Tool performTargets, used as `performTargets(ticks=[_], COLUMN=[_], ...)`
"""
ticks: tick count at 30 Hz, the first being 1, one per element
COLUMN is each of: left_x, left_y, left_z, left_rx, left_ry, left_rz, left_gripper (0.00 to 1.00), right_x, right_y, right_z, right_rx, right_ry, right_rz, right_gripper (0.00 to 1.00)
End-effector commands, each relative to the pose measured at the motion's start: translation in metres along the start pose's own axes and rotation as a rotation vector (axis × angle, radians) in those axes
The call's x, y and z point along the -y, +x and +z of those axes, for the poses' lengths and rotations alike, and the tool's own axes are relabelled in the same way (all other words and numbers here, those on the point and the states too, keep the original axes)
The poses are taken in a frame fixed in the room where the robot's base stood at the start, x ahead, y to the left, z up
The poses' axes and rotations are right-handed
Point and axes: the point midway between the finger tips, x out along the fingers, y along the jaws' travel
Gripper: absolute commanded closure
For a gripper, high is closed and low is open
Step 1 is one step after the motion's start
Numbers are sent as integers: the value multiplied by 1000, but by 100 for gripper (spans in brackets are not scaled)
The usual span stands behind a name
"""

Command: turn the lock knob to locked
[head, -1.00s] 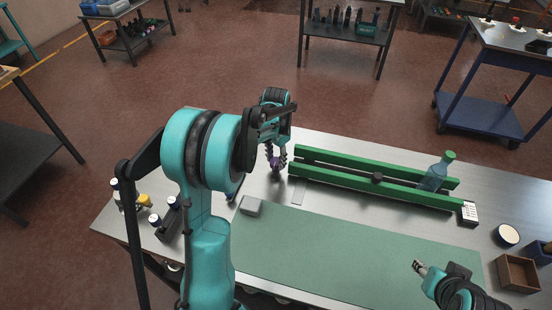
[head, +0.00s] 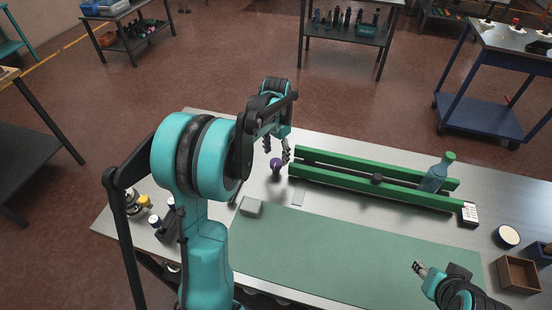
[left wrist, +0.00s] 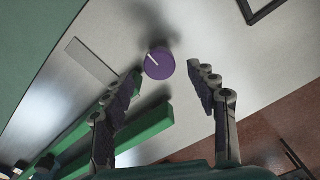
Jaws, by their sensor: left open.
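The lock knob (head: 276,164) is a small purple round knob on the steel bench top. In the left wrist view the knob (left wrist: 160,66) shows its round face, with a short white mark pointing toward the upper left. My left gripper (head: 276,151) is open and empty just above the knob. In the left wrist view its fingers (left wrist: 165,70) are spread to either side of the knob, apart from it. My right gripper (head: 418,267) is at the lower right over the green mat, far from the knob; its jaw state is unclear.
A grey block (head: 251,206) lies at the green mat's (head: 340,257) corner. A thin grey plate (head: 299,192) lies near the knob. A wooden box (head: 517,273) is at right.

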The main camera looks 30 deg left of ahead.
Motion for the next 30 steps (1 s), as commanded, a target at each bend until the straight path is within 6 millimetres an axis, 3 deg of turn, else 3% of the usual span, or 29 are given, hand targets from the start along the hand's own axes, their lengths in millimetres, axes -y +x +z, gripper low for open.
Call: performTargets(ticks=[3,9,30], left_x=[0,0,-7], left_y=[-20,-40,-49], left_z=[0,0,3], left_rx=[0,1,-11], left_ry=[0,1,-4], left_rz=[0,0,-7], left_gripper=[42,42,42], right_x=[0,0,0], right_y=[0,0,0], right_z=[0,0,0], right_rx=[0,0,0], right_ry=[0,0,0], right_rz=[0,0,0], right_gripper=[60,60,60])
